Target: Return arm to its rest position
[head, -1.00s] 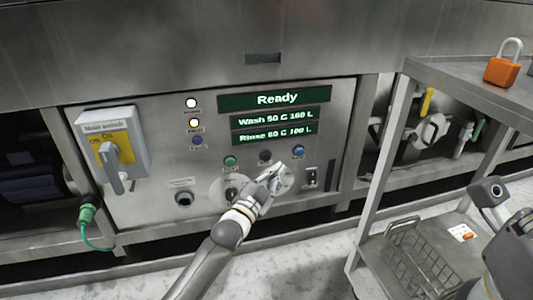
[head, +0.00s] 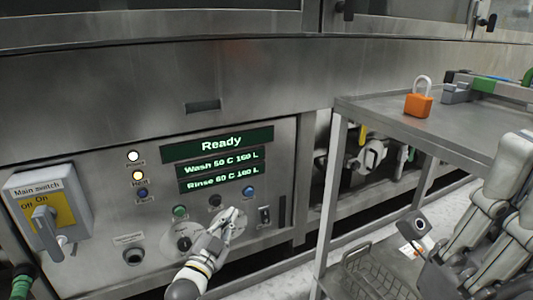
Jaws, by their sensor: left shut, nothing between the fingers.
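My left gripper (head: 227,219) is shut and empty, in front of the lower part of the washer's control panel (head: 105,238). It covers part of a round dial plate there; I cannot tell whether it touches the panel. My left arm comes up from the bottom edge. My right arm shows at the right edge beside the metal cart (head: 400,125); its fingers cannot be made out clearly.
The panel has a lit display (head: 221,145) reading "Ready", lamps, buttons and a black knob (head: 184,244). The main switch box (head: 50,215) is at the left. An orange padlock (head: 418,102) stands on the cart's top; a wire basket (head: 375,275) is on its lower shelf.

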